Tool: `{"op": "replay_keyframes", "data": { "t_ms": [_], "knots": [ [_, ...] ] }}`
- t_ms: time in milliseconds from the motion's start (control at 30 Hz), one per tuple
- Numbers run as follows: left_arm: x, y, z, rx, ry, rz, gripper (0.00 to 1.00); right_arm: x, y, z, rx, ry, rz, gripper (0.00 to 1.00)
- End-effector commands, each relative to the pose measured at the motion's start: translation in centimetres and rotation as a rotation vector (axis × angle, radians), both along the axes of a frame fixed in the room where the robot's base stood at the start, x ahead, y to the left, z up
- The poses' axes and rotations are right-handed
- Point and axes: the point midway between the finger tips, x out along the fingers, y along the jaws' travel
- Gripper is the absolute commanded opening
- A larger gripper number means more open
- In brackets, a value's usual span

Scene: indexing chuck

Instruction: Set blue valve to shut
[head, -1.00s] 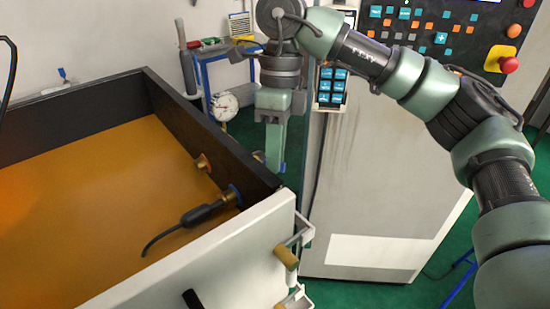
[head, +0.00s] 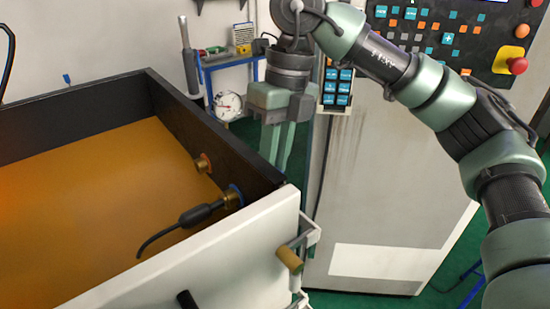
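I cannot tell whether this is the blue valve; a small blue piece (head: 67,79) also shows at the tank's back rim. No valve setting can be read. My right gripper (head: 278,158) points down just beyond the tank's right wall. Its two green fingers are apart with nothing between them; the tips may be partly hidden by the wall. My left gripper is not in view.
The tank (head: 192,120) has dark walls, an orange inside and a white front. A brass fitting (head: 203,163) is on its right wall. A tan cylinder (head: 289,259) on a bracket sticks out at the front corner. A grey cabinet (head: 385,190) stands right, a dial gauge (head: 228,106) behind.

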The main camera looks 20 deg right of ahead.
Motion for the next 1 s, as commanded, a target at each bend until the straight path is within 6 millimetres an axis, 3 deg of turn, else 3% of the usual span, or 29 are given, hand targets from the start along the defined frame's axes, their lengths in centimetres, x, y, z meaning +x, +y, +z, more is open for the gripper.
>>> {"op": "replay_keyframes", "data": {
  "t_ms": [333, 367, 400, 433, 1000],
  "knots": [
    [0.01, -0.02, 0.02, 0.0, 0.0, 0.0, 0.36, 0.05, 0.0, 0.16, 0.002, -0.003, -0.003, 0.0],
    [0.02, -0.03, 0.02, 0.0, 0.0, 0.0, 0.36, 0.04, 0.01, 0.16, 0.002, -0.003, -0.003, 0.25],
    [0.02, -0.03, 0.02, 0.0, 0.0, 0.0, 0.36, 0.04, 0.0, 0.15, 0.002, -0.003, -0.003, 0.36],
    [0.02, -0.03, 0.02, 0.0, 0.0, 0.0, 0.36, 0.04, 0.01, 0.14, 0.001, -0.002, -0.002, 0.39],
    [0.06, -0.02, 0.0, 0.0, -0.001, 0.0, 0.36, -0.07, 0.12, -0.04, 0.001, 0.002, 0.003, 0.39]
  ]
}}
